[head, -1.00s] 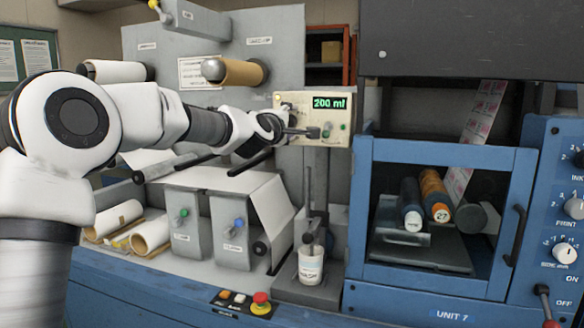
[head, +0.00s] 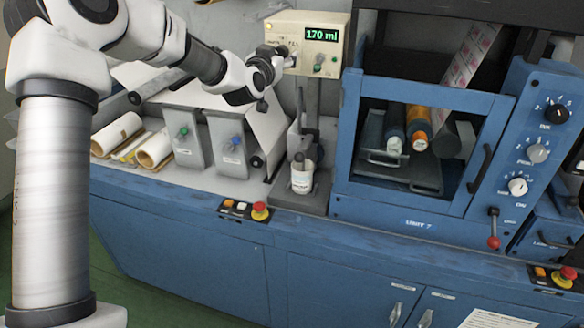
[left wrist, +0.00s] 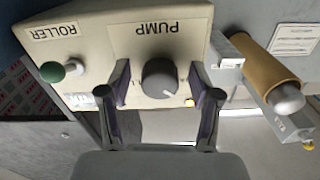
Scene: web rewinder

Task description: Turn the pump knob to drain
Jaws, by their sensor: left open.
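The cream pump box (head: 300,28) shows 170 ml on its green display (head: 322,35). In the left wrist view, where lettering appears upside down, the round grey pump knob (left wrist: 159,77) sits under the word PUMP. A pale mark on the knob points toward the picture's lower right. My left gripper (left wrist: 160,88) is open, with one finger on each side of the knob and gaps visible. In the head view my left gripper (head: 284,59) is at the box's left half and covers the knob. My right gripper is not in view.
A green-tipped ROLLER switch (left wrist: 60,71) is beside the knob. Below the box stands a white cup (head: 302,178). A red stop button (head: 260,211) is on the bench's front edge. A tan roll (left wrist: 267,65) sticks out near the gripper.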

